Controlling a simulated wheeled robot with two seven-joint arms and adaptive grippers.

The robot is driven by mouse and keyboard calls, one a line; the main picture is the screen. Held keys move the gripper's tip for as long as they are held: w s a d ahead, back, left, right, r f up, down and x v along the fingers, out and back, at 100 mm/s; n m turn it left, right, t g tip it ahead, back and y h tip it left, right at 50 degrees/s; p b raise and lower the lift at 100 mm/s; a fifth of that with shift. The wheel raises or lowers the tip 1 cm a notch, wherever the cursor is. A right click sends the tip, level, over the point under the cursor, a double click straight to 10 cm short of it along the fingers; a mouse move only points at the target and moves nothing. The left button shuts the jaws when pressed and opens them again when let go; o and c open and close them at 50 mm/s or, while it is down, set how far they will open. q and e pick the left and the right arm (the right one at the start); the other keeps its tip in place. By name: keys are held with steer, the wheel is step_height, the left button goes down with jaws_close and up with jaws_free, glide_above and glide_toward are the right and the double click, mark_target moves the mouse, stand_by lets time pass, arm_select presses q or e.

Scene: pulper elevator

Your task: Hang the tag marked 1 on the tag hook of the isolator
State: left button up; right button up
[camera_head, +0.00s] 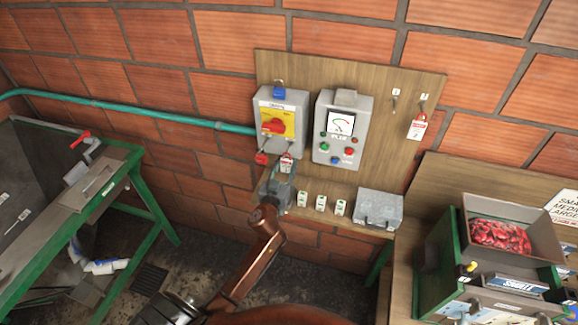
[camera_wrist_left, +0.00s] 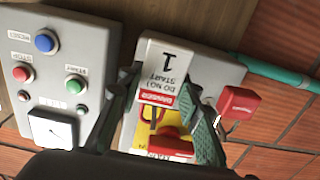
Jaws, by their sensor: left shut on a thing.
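My left gripper (camera_head: 281,177) is shut on the tag marked 1 (camera_head: 286,163). The left wrist view shows the white and red tag (camera_wrist_left: 163,72) between the two fingers, reading upside down. The isolator (camera_head: 275,120) is a grey box with a yellow plate and red handle on the backboard. The held tag is at its lower right edge. A red block like a padlock (camera_head: 261,159) hangs at its lower left; it also shows in the left wrist view (camera_wrist_left: 238,103). I cannot make out the tag hook, nor whether the tag touches it. My right gripper is not in view.
A meter box with buttons (camera_head: 342,130) stands close to the right of the isolator. A bare board hook (camera_head: 394,102) and another tag (camera_head: 417,127) are further right. Small labelled blocks (camera_head: 321,203) and a grey case (camera_head: 379,208) sit on the ledge below.

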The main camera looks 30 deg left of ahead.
arm_select(q)
steer(key=shift+a, duration=0.1)
steer(key=shift+s+a, duration=0.1)
steer(key=shift+a, duration=0.05)
steer(key=o, duration=1.1)
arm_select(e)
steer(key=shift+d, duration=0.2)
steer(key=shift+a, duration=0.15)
